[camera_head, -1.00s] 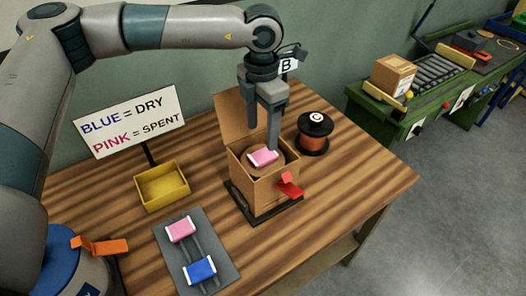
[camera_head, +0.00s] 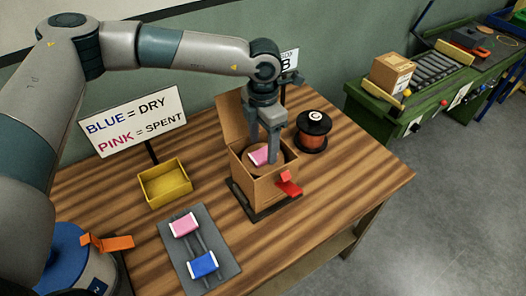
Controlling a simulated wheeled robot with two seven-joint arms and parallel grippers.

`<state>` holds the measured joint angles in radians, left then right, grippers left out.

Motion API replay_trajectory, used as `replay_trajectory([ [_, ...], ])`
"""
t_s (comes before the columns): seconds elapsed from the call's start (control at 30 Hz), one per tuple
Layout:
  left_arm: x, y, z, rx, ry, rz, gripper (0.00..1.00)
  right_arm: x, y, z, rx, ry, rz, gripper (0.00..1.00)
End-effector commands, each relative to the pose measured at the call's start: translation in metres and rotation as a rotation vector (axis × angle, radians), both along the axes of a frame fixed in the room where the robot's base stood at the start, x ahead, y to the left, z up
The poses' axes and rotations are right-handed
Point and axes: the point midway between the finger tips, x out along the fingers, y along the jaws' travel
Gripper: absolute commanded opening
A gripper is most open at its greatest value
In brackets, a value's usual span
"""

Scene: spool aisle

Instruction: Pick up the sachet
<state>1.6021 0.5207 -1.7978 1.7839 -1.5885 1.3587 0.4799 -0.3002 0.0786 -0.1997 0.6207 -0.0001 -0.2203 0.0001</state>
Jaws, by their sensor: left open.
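A pink sachet with white ends (camera_head: 259,156) lies on a round brown spool top inside the open cardboard box (camera_head: 268,188). My left gripper (camera_head: 262,156) points down into the box from above, its fingers open and at the sachet. One finger hides part of the sachet, and I cannot tell whether the fingers touch it. Another pink sachet (camera_head: 184,225) and a blue sachet (camera_head: 203,265) lie on a grey mat (camera_head: 225,259) on the table. My right gripper is not in view.
A yellow tray (camera_head: 165,184) stands empty left of the box, by a sign (camera_head: 133,118) reading "BLUE = DRY, PINK = SPENT". A spool marked C (camera_head: 313,132) stands right of the box. A red clip (camera_head: 289,184) sticks out of the box front. The table's right end is clear.

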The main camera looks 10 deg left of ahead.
Motion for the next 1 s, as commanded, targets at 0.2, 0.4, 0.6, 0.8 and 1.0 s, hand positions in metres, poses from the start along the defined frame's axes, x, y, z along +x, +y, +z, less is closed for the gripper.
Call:
replay_trajectory([
  [0.2,0.0,0.001,-0.021,0.002,0.001,0.001,0.59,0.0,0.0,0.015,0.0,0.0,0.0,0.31],
  [0.4,0.001,0.0,-0.026,0.0,-0.001,0.001,0.59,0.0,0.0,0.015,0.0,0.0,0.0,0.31],
  [0.6,0.001,0.0,-0.026,0.0,-0.001,0.001,0.59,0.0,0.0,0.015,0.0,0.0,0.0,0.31],
  [0.8,0.001,0.0,-0.026,0.0,-0.001,0.001,0.45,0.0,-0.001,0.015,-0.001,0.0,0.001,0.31],
  [1.0,0.001,0.001,-0.025,0.0,-0.001,0.001,0.15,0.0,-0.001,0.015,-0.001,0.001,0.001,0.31],
])
